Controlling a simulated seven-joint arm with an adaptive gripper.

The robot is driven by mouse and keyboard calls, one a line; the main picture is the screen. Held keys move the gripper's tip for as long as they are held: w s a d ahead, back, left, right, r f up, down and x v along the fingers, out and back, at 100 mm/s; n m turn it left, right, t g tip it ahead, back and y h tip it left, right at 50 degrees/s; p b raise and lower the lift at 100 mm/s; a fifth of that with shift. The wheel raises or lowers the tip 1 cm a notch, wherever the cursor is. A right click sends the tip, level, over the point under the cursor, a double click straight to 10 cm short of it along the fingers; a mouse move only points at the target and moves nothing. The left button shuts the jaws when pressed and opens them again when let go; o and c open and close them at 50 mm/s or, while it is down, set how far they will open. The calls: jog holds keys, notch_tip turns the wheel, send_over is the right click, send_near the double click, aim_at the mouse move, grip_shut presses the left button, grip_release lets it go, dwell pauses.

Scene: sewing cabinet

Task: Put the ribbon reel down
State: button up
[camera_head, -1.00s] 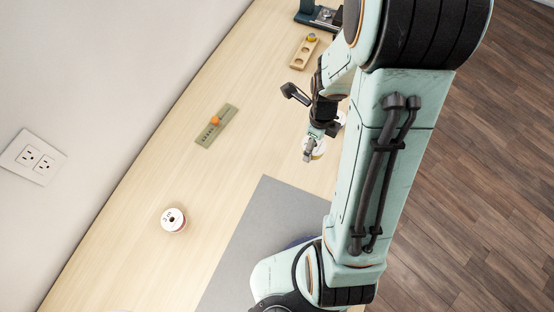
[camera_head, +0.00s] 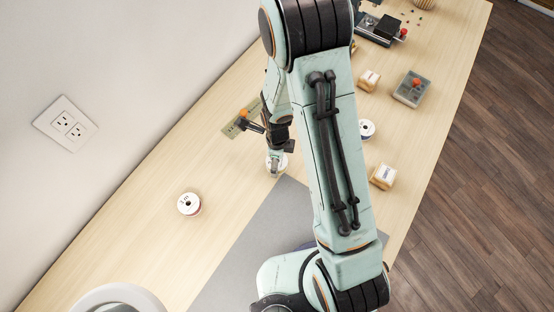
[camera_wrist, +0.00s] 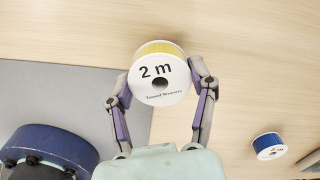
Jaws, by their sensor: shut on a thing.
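The ribbon reel (camera_wrist: 160,80) is white-faced, marked "2 m", with yellow ribbon around it. In the wrist view it sits between the two fingers of my gripper (camera_wrist: 161,92), which press on its sides. In the head view the reel (camera_head: 276,163) shows at the end of my gripper (camera_head: 276,166), over the wood near the grey mat's far corner. My gripper partly covers it there. I cannot tell whether the reel touches the table or is held just above it.
Another white reel (camera_head: 189,204) stands to the left. A blue-ribbon reel (camera_head: 367,129) and wooden boxes (camera_head: 383,176) lie right of my arm. A green strip with an orange knob (camera_head: 243,113) lies behind my gripper. The grey mat (camera_head: 240,262) is in front. Wood between is bare.

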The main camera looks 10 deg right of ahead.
jog(key=shift+f, duration=0.4)
jog(key=shift+f, duration=0.1)
jog(key=shift+f, duration=0.4)
jog(key=o, duration=1)
notch_tip(320, 180, up, 13)
jog(key=s+r+n, duration=0.3)
jog(key=s+n, duration=0.2)
jog(key=n, duration=0.3)
jog(key=s+d+r+n, duration=0.1)
jog(key=s+r+n, duration=0.3)
jog(key=n, duration=0.3)
jog(key=s+r+n, duration=0.4)
jog(key=s+n, duration=0.3)
jog(key=n, duration=0.1)
jog(key=shift+d+r+n+y, duration=0.25)
jog(key=shift+d+n+y, duration=0.05)
jog(key=shift+y, duration=0.1)
